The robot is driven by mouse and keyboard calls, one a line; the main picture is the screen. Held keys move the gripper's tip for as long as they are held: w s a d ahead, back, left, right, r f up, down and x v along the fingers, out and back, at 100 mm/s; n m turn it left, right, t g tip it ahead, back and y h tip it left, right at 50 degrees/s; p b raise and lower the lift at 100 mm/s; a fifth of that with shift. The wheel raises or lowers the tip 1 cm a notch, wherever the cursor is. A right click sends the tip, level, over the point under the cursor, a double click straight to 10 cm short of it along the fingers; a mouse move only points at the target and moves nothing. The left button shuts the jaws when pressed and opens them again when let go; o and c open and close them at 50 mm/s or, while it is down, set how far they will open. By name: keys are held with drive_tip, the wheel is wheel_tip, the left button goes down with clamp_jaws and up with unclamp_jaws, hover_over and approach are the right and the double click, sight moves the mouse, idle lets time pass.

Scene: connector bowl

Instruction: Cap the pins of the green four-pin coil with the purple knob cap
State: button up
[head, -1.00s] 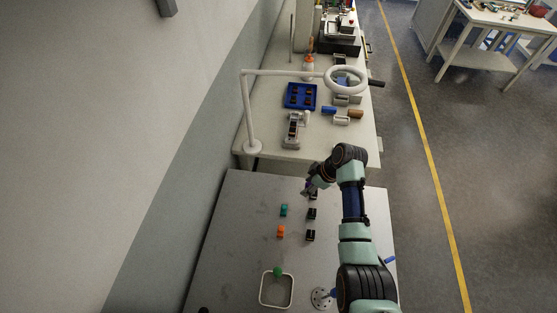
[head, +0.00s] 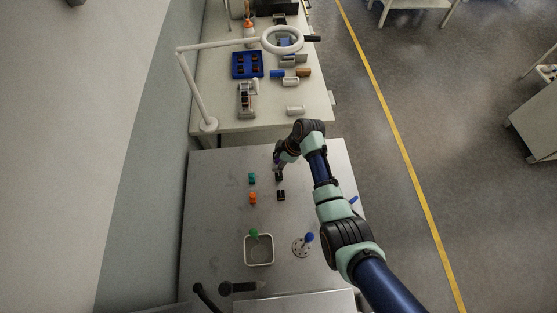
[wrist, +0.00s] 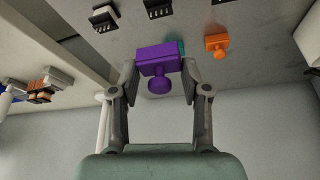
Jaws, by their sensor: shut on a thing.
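My gripper (wrist: 158,78) is shut on the purple knob cap (wrist: 158,58), with its round knob towards the wrist camera. In the head view my gripper (head: 279,164) is over the table's far part, where the purple cap shows only as a small patch. Black pin blocks stand near it, one (head: 281,195) clear in the head view; the wrist view shows black blocks with pins (wrist: 104,19) at the top. A teal-green piece (head: 252,178) stands left of the blocks; in the wrist view it is partly hidden behind the purple cap. I cannot tell which piece is the four-pin coil.
An orange knob piece (head: 253,198) stands near the teal one. A white-rimmed bowl (head: 246,258) has a green piece (head: 254,232) at its far edge.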

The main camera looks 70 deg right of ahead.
drive_tip(key=shift+f+b, duration=2.85)
drive_tip(key=shift+f, duration=0.8)
drive_tip(key=o, duration=0.8)
drive_tip(key=shift+o, duration=0.2)
drive_tip(key=v, duration=1.2)
drive_tip(key=shift+s, duration=0.1)
